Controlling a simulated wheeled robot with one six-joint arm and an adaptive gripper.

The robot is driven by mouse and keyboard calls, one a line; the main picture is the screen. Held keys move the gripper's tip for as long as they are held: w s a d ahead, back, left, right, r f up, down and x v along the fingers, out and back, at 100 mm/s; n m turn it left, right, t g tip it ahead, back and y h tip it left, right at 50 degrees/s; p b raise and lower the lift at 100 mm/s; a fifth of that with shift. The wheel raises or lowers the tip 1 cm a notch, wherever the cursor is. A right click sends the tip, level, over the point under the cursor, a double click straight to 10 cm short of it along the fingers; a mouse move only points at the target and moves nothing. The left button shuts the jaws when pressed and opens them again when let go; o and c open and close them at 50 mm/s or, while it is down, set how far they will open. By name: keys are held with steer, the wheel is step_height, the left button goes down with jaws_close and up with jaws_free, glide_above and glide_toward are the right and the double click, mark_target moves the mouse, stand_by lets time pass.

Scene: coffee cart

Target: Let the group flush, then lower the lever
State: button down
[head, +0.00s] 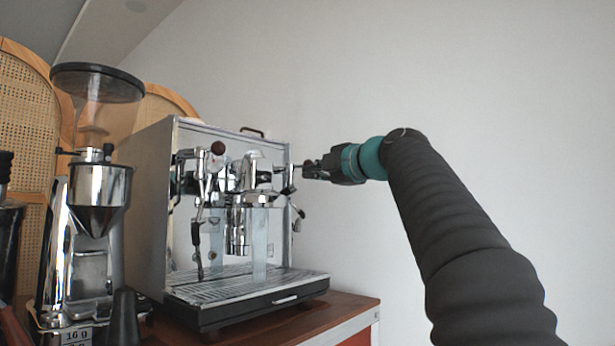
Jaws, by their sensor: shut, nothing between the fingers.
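The chrome espresso machine (148,215) stands on the cart at the centre left. Its group (238,178) is at the middle of the front panel. A small lever with a dark handle (288,189) shows at the right of the group; I cannot tell its exact angle. My gripper (306,171) is shut and empty, pointing left at the machine's front right, close to the lever. I cannot tell whether it touches it. Pale vertical strips show below the group; I cannot tell if they are running water or reflections. The drip tray (245,286) lies below.
A coffee grinder (98,190) with a clear hopper stands left of the machine. A steam wand (196,245) hangs at the front left. The wooden cart top (345,306) is bare at the right. The space before the wall is clear apart from my arm.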

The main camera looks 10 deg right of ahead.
mark_target(295, 183)
steer(key=p+x, duration=0.1)
steer(key=x, duration=0.1)
steer(key=p+x, duration=0.2)
steer(key=r+p+x, duration=0.1)
steer(key=x, duration=0.1)
steer(key=shift+w+a, duration=0.15)
steer(key=shift+w, duration=0.15)
steer(key=shift+w+a+f+n, duration=0.15)
steer(key=shift+w+f+n, duration=0.15)
steer(key=shift+w, duration=0.1)
steer(key=shift+r, duration=0.1)
stand_by(0.8)
step_height(295, 183, down, 10)
steer(key=b, duration=1.1)
steer(key=r+b+v, duration=0.1)
steer(key=v, duration=0.7)
steer(key=shift+s+r, duration=0.25)
steer(key=shift+s, duration=0.05)
